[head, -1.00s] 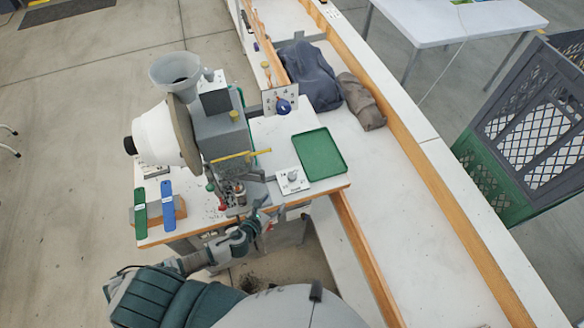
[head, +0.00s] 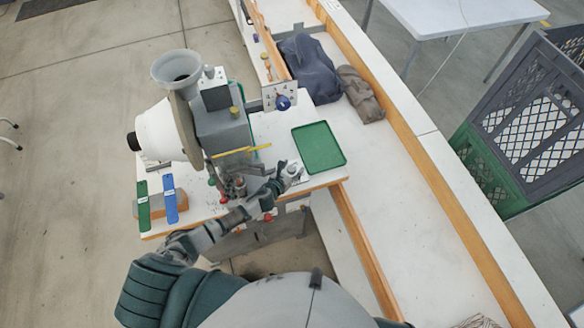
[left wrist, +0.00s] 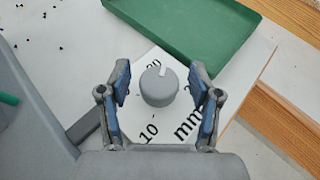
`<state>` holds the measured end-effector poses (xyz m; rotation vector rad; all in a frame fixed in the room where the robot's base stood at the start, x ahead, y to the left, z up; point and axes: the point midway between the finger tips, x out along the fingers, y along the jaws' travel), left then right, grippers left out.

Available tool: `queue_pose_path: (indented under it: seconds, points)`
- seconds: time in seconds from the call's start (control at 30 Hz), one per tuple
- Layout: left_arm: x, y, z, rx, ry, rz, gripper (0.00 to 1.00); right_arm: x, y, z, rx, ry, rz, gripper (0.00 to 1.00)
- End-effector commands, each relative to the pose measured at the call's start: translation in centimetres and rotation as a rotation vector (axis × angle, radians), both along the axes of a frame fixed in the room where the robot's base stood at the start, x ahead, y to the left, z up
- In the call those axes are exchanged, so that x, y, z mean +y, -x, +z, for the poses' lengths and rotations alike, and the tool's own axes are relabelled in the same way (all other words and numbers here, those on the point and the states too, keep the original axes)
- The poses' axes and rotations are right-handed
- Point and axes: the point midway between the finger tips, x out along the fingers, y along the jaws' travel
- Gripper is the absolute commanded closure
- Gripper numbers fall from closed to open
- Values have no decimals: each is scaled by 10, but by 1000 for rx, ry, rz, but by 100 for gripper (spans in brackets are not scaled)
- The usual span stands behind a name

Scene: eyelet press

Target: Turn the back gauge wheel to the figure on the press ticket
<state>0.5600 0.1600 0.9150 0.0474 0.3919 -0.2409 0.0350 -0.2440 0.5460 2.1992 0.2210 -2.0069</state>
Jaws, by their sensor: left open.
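The back gauge wheel is a grey round knob with a white pointer mark on a white dial plate. It shows in the left wrist view (left wrist: 158,88), with "10", "20" and "mm" printed around it; other figures are partly hidden. The pointer points up and slightly right, just right of the "20". My left gripper (left wrist: 158,76) is open, its blue-padded fingers on either side of the knob with gaps showing. In the head view my left gripper (head: 284,178) is over the plate at the bench's front edge. I cannot make out a readable press ticket. My right gripper is not in view.
The eyelet press (head: 222,130) stands left of the gripper. A green tray (head: 319,147) lies just behind and right of the dial. A plate with a blue knob (head: 283,102) stands farther back. Green (head: 143,206) and blue (head: 170,199) strips lie at left.

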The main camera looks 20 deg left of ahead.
Motion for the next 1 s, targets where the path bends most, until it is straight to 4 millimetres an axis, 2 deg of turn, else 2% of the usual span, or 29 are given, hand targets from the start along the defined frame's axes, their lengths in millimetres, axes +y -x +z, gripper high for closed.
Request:
queue_pose_path:
  seconds: [0.27, 0.5, 0.77, 1.0]
  points:
    - [0, -1, -1, 0, -1, 1, 36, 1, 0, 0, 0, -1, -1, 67]
    - [0, -1, -1, 0, 0, 1, 96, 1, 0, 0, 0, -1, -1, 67]
    - [0, -1, -1, 1, -2, 14, 97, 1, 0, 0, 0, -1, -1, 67]
    - [-1, -1, -1, 0, 0, 107, 97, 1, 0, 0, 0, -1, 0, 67]
